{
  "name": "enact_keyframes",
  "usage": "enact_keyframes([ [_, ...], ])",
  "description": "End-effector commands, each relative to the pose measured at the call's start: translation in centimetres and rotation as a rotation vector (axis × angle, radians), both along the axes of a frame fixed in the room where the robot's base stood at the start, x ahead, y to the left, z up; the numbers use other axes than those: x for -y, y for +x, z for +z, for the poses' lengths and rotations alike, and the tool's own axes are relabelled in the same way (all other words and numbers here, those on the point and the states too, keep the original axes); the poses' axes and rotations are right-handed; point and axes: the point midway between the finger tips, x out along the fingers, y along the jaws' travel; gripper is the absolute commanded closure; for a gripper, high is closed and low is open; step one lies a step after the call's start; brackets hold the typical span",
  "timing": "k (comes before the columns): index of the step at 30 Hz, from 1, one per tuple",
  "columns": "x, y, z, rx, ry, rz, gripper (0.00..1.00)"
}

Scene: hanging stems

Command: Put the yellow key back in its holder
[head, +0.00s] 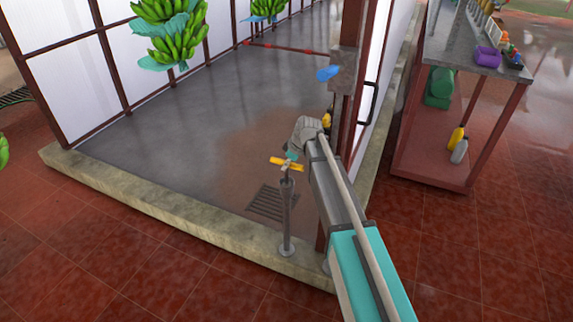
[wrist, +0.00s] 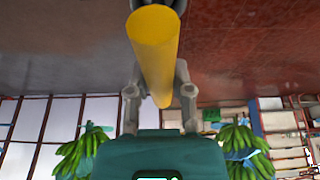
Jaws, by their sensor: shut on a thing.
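The yellow key (head: 287,164) shows in the head view as a short yellow bar at the top of a grey upright post (head: 286,220). My gripper (head: 292,153) reaches down to it from the upper right and is shut on it. In the wrist view the yellow key (wrist: 153,50) is a thick yellow bar running between the grey fingers (wrist: 160,95). The lower part of the key is hidden. I cannot tell whether the key sits in the post or just above it. No other holder can be made out for certain.
The post stands on a pale stone kerb (head: 150,205) beside a floor grating (head: 272,203). A dark red door post (head: 335,150) rises close to my arm. Green banana bunches (head: 172,35) hang behind. A workbench (head: 480,110) stands at the right. The grey floor (head: 200,110) is clear.

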Motion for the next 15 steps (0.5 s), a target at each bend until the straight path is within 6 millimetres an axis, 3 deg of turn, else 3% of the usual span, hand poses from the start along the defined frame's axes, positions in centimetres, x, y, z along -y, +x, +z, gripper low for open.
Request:
enact_keyframes([
  [15,-0.01,0.0,-0.68,0.0,0.0,0.0,1.0],
])
